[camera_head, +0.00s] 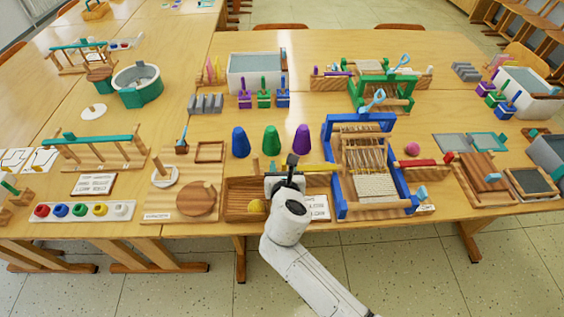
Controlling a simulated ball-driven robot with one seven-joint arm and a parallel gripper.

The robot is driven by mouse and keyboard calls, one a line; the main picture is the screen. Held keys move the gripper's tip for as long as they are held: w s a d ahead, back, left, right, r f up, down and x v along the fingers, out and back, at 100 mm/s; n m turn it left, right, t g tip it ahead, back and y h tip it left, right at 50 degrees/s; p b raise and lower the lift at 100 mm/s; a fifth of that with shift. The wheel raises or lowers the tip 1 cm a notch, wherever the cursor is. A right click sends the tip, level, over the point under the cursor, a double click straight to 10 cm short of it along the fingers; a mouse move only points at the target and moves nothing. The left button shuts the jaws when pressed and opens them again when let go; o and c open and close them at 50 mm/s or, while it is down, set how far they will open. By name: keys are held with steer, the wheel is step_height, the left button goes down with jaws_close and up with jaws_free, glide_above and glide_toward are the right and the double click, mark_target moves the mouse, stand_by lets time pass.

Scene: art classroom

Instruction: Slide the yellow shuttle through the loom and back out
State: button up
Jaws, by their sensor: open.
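The blue loom (336,178) stands upright at the table's front right of centre, strung with pale threads and a strip of woven cloth. The yellow shuttle (322,168) is a thin bar lying crosswise at the loom's left side, its right end close to or at the blue frame. My gripper (291,161) is open at the shuttle's left end, above a wooden box. The gripper hides part of that end, and I cannot tell whether the fingers touch it.
The wooden box (236,205) holds a yellow ball (257,206). Blue, green and purple cones (271,140) stand behind my gripper. A red bar (425,162) and pink ball (412,149) lie right of the loom. A green loom (372,79) stands behind.

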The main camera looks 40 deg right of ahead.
steer(key=v, duration=0.7)
steer(key=shift+s+a, duration=0.25)
steer(key=shift+r, duration=0.1)
steer(key=s+d+f+m+g, duration=0.1)
steer(key=m, duration=0.1)
steer(key=s+d+m+g, duration=0.1)
steer(key=s+m, duration=0.1)
steer(key=s+d+f+m, duration=0.1)
steer(key=s+m, duration=0.1)
steer(key=m, duration=0.1)
steer(key=shift+d+f+g, duration=0.3)
steer(key=shift+d+g, duration=0.05)
steer(key=shift+g, duration=0.05)
steer(key=s+a+f+m+g+y, duration=0.1)
steer(key=s+f+m+g+y, duration=0.1)
steer(key=s+m, duration=0.8)
steer(key=s+a+f+m+g+y, duration=0.1)
steer(key=s+f+m+g+y, duration=0.2)
steer(key=s+m, duration=0.7)
steer(key=m+g+y, duration=0.2)
steer(key=shift+a+m, duration=0.3)
steer(key=shift+w+f, duration=0.1)
